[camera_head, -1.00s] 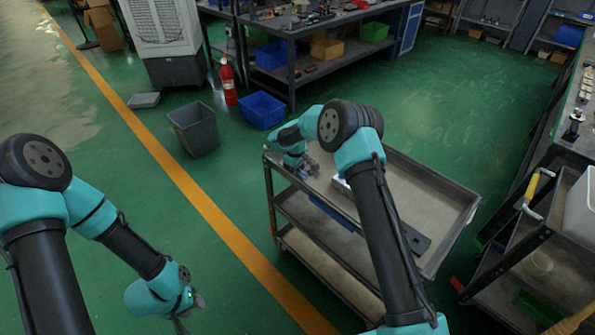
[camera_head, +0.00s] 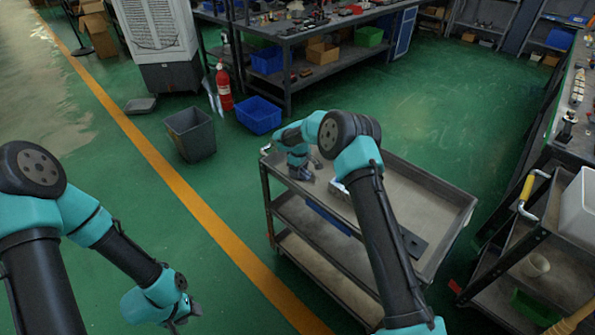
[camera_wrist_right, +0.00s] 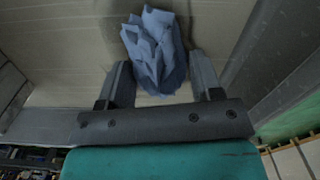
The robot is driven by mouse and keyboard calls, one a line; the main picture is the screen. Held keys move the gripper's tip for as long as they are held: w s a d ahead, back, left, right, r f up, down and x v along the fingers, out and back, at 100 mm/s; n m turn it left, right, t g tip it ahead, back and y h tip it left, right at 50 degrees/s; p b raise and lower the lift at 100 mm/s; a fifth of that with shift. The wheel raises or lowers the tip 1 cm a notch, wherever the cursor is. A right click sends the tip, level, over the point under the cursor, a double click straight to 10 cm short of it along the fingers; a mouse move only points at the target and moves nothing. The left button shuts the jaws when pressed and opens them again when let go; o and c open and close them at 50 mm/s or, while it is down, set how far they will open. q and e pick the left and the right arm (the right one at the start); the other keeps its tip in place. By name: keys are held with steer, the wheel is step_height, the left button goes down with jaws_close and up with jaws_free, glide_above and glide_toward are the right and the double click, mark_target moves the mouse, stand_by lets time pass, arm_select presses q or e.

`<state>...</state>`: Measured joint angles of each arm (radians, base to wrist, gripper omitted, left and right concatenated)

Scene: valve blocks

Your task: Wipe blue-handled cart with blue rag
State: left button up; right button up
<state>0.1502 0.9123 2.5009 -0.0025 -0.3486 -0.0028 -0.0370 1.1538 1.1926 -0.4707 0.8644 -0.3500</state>
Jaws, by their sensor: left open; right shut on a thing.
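The cart (camera_head: 432,190) stands in the middle of the head view, with a grey top tray and lower shelves. Its handle is mostly hidden, so I cannot make out its colour. My right gripper (camera_head: 302,175) is over the left end of the top tray. In the right wrist view, the right gripper (camera_wrist_right: 160,85) is shut on a crumpled blue rag (camera_wrist_right: 155,48), which lies against the tray surface. My left gripper (camera_head: 188,315) is open and empty above the floor, left of the cart.
A dark flat thing (camera_head: 412,242) lies on the cart's top tray. A yellow-handled cart (camera_head: 527,187) stands at the right. A grey bin (camera_head: 191,135), blue crate (camera_head: 258,115) and fire extinguisher (camera_head: 224,87) stand behind. The floor to the left is open.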

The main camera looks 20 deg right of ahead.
mark_target(312, 164)
steer(key=shift+d, duration=0.1)
steer(key=shift+w+d+f, duration=0.1)
steer(key=shift+w+d, duration=0.4)
steer(key=shift+d, duration=0.3)
steer(key=shift+w+d+f, duration=0.1)
steer(key=shift+w+d, duration=0.4)
steer(key=shift+d, duration=0.3)
steer(key=shift+d, duration=0.1)
steer(key=shift+w+d+r, duration=0.1)
steer(key=shift+w+d, duration=0.4)
steer(key=shift+d, duration=0.35)
steer(key=shift+w+d, duration=0.5)
steer(key=shift+d, duration=0.3)
steer(key=shift+w, duration=0.1)
steer(key=shift+w+a, duration=0.5)
steer(key=shift+w, duration=0.2)
steer(key=shift+f, duration=0.2)
